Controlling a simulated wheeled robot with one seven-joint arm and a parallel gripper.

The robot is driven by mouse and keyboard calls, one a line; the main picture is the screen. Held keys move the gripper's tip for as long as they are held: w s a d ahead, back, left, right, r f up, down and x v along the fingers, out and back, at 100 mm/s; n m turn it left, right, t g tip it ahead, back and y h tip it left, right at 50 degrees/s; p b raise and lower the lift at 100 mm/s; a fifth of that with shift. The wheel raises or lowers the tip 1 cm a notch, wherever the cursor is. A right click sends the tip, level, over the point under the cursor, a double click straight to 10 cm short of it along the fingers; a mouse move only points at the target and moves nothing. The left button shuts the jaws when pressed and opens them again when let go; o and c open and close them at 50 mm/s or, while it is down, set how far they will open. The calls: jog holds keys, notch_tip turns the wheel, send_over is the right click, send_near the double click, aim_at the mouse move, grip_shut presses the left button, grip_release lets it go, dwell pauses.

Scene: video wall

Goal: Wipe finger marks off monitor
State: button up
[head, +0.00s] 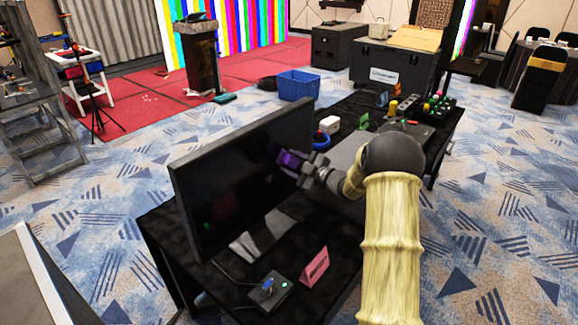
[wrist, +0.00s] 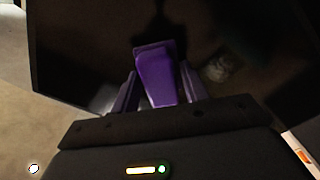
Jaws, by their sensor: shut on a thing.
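The monitor (head: 232,185) is a large black screen standing upright and angled on a black-covered table. In the wrist view its dark screen (wrist: 90,50) fills most of the picture, with a pale smudge or mark (wrist: 220,68) right of the middle. My gripper (head: 292,161) is at the right part of the screen, shut on a purple cloth or pad (head: 289,159). The purple pad also shows between the fingers in the wrist view (wrist: 158,78). It is close to the screen; I cannot tell whether it touches. A small reddish-green spot (head: 207,226) shows low left on the screen.
A blue tape roll (head: 321,140) and white block (head: 329,124) lie behind my gripper. A blue crate (head: 298,85) is on the carpet beyond.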

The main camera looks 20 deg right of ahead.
jog(key=shift+w+d, duration=0.5)
jog(key=shift+d, duration=0.1)
jog(key=shift+b+v, duration=0.45)
jog(key=shift+v, duration=2.55)
jog(key=shift+b+v, duration=0.4)
jog(key=shift+v, duration=1.1)
jog(key=shift+a, duration=0.1)
